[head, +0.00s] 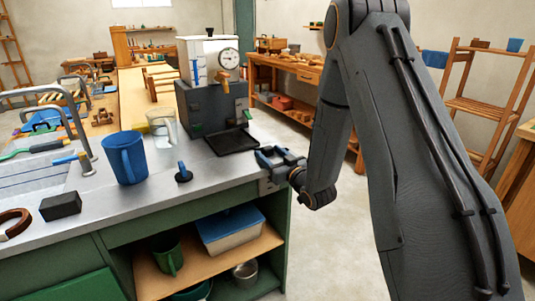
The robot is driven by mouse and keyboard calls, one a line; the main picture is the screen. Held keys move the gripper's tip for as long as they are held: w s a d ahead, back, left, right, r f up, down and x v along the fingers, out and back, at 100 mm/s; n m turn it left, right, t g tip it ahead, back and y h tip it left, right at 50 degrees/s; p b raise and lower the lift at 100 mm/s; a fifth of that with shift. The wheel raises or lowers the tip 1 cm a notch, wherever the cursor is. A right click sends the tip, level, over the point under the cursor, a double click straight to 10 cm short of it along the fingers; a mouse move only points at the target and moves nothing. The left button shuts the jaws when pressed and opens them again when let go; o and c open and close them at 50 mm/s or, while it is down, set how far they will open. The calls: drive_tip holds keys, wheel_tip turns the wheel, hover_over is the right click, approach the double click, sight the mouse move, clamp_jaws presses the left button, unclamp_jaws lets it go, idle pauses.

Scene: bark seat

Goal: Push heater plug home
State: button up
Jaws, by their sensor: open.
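I cannot pick out the heater plug or its socket for certain. A white boiler-like unit (208,57) with a round gauge and a blue level strip stands at the back of the steel counter (135,200), behind a dark box (212,108). An orange-handled part (223,82) shows at the box's top. A grey fitting (269,185) is at the counter's right corner, partly hidden by my gripper. My gripper (270,157) is open over this corner, right of the black tray (231,141). Nothing shows clearly between its fingers.
A blue mug (125,158), a clear jug (163,128), a small blue-handled black piece (183,173) and a dark block (61,206) stand on the counter. A sink with a tap (85,140) is at left. Shelves below hold a blue-lidded tub (230,230). Floor to the right is clear.

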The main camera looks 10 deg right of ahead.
drive_tip(key=c, duration=1.2)
drive_tip(key=shift+o, duration=0.2)
drive_tip(key=shift+r, duration=0.15)
drive_tip(key=shift+r+p, duration=1.55)
drive_tip(key=shift+r, duration=0.8)
